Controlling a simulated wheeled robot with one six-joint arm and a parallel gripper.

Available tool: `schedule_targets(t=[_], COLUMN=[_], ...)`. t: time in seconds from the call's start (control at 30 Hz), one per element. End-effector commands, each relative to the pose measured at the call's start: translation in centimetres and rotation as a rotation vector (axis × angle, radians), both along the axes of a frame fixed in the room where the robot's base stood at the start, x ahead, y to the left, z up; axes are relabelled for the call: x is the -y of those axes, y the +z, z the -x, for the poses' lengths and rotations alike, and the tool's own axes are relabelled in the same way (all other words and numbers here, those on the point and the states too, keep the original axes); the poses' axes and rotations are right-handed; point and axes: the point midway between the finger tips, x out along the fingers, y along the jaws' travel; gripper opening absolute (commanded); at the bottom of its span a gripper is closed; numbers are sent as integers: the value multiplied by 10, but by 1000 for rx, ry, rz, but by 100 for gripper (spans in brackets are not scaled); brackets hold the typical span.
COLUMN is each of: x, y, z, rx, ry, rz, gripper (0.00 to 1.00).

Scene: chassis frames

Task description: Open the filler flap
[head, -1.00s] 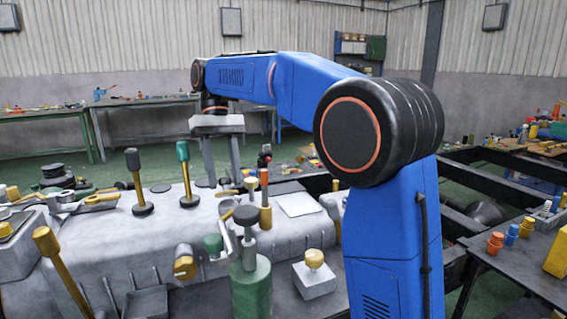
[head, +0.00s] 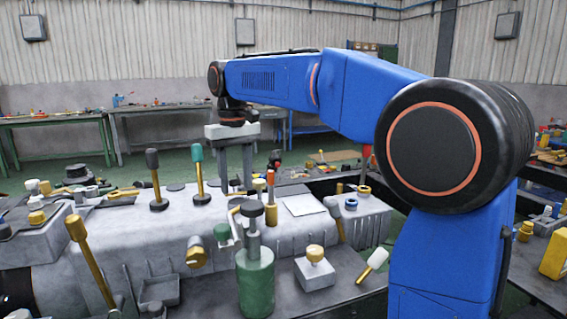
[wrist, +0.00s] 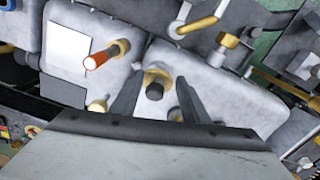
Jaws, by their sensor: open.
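My gripper (head: 236,184) points down over the far side of the pale grey ribbed housing in the head view. In the wrist view my gripper (wrist: 157,97) has its two dark fingers spread apart. A brass fitting with a dark end (wrist: 155,87) shows between them, and I see no contact with it. A flat white plate (wrist: 68,53) lies on the housing left of the fingers. The same plate (head: 304,205) shows right of my gripper in the head view. I cannot tell for sure which part is the filler flap.
Tall levers with dark (head: 153,170) and teal (head: 198,172) knobs stand left of my gripper. A red-tipped brass post (wrist: 104,56) rises close by the fingers. A green cylinder (head: 255,285) and a block with a yellow knob (head: 314,270) stand in front.

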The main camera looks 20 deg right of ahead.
Motion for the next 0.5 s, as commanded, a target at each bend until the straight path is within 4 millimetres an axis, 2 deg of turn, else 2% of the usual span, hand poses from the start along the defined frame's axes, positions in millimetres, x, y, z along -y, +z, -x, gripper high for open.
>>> schedule_targets(t=[0.27, 0.5], x=[0, 0], y=[33, 70], z=[-1, -1], rx=[2, 1], ry=[0, 0], rz=[-1, -1], gripper=[41, 41])
